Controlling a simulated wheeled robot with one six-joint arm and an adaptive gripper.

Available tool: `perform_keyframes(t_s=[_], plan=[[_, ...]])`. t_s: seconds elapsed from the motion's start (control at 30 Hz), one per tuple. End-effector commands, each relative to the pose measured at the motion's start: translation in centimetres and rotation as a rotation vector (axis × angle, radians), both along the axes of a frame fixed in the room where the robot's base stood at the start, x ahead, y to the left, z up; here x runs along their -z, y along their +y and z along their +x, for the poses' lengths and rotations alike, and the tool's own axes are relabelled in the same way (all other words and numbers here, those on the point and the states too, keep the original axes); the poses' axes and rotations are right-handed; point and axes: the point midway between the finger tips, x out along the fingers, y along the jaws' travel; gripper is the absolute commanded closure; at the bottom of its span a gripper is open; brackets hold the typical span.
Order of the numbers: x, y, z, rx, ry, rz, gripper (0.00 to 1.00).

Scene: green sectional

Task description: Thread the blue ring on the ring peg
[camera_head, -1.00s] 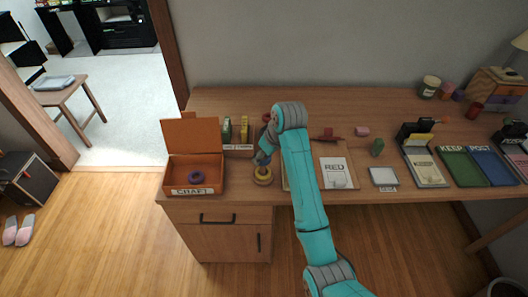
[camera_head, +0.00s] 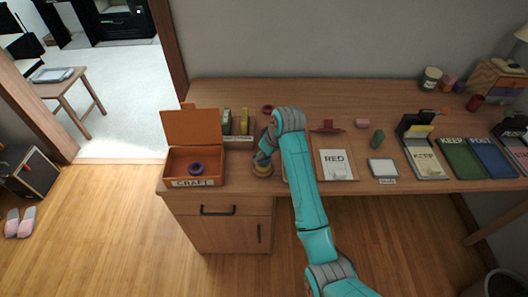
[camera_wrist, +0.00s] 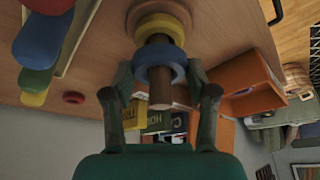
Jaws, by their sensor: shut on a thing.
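The blue ring (camera_wrist: 160,67) is between the two fingertips of my gripper (camera_wrist: 160,76) in the wrist view, and the gripper is shut on it. The brown post of the ring peg (camera_wrist: 160,96) shows on both sides of the blue ring, so the ring appears to be around it. A yellow ring (camera_wrist: 160,27) sits lower on the peg at its base, with a small gap to the blue ring. In the head view my gripper (camera_head: 263,162) is over the peg, with the yellow ring (camera_head: 262,172) just below; the blue ring is hard to make out there.
The open orange craft box (camera_head: 180,184) stands left of the peg with a purple ring (camera_head: 196,168) inside. Behind are upright green and yellow items (camera_head: 235,121). A board with a RED sheet (camera_head: 337,164) lies right of my arm. The desk's front edge is close to the peg.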

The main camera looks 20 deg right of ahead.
Motion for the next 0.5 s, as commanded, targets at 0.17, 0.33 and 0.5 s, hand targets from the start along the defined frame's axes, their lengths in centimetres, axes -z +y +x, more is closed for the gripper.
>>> perform_keyframes(t_s=[0.17, 0.33, 0.5], plan=[[0.8, 0.0, 0.0, 0.0, 0.0, 0.0, 0.62], [1.4, 0.0, 0.0, 0.0, 0.0, 0.0, 0.62], [1.7, 0.0, 0.0, -0.001, -0.001, -0.001, 0.62]])
